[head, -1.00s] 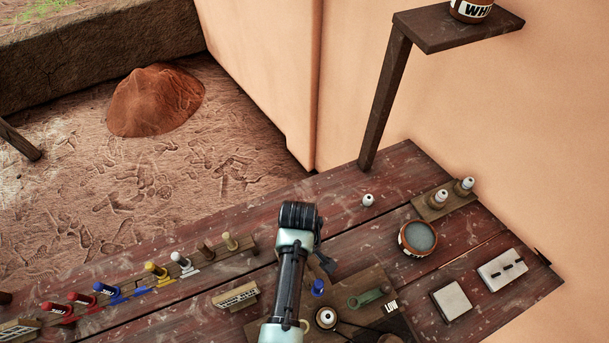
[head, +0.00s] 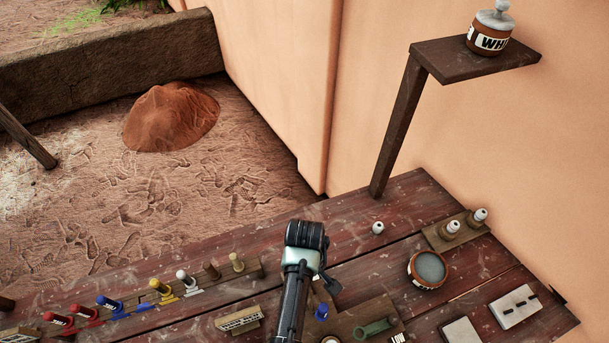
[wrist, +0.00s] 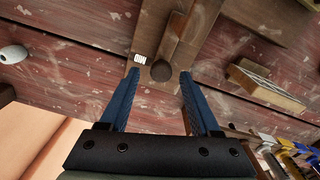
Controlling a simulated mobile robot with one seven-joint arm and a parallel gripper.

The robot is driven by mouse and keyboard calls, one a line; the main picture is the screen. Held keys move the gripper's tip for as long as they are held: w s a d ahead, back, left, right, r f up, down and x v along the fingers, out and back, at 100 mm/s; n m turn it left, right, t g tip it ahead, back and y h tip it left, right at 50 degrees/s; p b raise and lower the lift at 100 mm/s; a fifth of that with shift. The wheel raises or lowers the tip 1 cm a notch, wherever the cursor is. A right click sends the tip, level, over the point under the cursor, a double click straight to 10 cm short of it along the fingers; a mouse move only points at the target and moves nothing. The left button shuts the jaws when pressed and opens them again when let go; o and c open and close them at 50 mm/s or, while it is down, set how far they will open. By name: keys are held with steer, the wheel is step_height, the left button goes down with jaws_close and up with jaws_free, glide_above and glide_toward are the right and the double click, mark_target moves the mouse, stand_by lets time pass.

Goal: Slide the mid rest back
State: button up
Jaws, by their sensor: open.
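In the wrist view, a dark wooden piece with a round knob (wrist: 161,71) lies along a wooden strip, beside a small white label (wrist: 140,58) that appears to read MID upside down. I take this piece to be the mid rest. My gripper (wrist: 159,76) is open, with one blue finger on each side of the knob and a gap to both. Whether the fingertips are level with the knob or above it is unclear. In the head view my arm hides the mid rest and most of the gripper.
A round bowl (head: 427,269) and pale blocks (head: 515,305) stand farther right.

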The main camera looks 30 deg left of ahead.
step_height(320, 180, up, 13)
steer(key=shift+b, duration=0.45)
steer(key=shift+f, duration=0.1)
steer(key=w+r+m+t+y, duration=0.25)
steer(key=w+r+t, duration=0.45)
steer(key=w+r, duration=0.5)
steer(key=w+d+r+m+t+b, duration=0.1)
steer(key=w+d+r+m+t, duration=0.15)
steer(key=r, duration=0.65)
steer(key=w+d+r+m+t, duration=0.2)
steer(key=w+r+t, duration=0.2)
steer(key=r, duration=0.4)
steer(key=d+r+m+t, duration=0.2)
steer(key=d+r+t, duration=0.15)
steer(key=r, duration=0.85)
steer(key=s+d+r+m+t+h, duration=0.1)
steer(key=s+r+t, duration=0.4)
steer(key=r, duration=0.5)
steer(key=s+d+r+m+t+h, duration=0.1)
steer(key=s+d+r+m+t, duration=0.2)
steer(key=s+r, duration=0.7)
steer(key=shift+d+r+t+b, duration=0.35)
steer(key=shift+d+r+t, duration=0.3)
steer(key=shift+d+t, duration=0.55)
steer(key=shift+h, duration=0.25)
